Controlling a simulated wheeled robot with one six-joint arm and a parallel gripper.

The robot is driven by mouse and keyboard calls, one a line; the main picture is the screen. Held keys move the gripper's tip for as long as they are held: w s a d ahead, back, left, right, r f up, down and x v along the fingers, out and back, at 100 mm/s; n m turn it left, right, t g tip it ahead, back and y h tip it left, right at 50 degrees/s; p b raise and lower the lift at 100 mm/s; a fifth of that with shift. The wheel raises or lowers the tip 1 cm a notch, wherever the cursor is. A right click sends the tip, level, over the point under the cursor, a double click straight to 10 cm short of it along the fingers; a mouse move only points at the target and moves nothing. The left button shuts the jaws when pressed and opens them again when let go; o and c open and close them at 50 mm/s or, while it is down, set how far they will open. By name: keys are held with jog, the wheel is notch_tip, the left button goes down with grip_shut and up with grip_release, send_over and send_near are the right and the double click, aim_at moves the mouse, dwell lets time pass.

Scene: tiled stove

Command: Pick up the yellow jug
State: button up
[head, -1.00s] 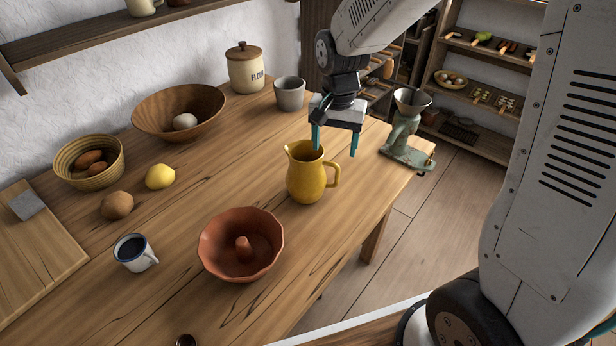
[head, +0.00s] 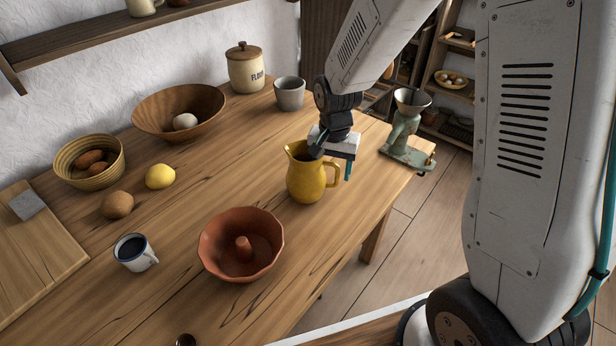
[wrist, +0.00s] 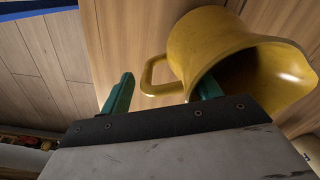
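The yellow jug (head: 306,180) stands upright on the wooden table near its right edge, spout to the left and handle to the right. It also shows in the wrist view (wrist: 205,45), its mouth facing the camera. My gripper (head: 332,167) is low over the jug's handle side, fingers pointing down. One teal finger is right of the handle; the other is hidden in the head view. In the wrist view my gripper (wrist: 165,82) is open, with the handle between the fingers. The right finger overlaps the jug's mouth at the rim; I cannot tell whether it touches.
A green grinder (head: 405,135) stands right of the jug at the table edge. A grey cup (head: 289,94) and a flour canister (head: 245,70) stand behind. A terracotta ring mould (head: 225,262) is in front. A wooden bowl (head: 205,100) is further left.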

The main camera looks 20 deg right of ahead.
jog(key=c, duration=1)
jog(key=shift+c, duration=1.1)
jog(key=shift+r, duration=0.15)
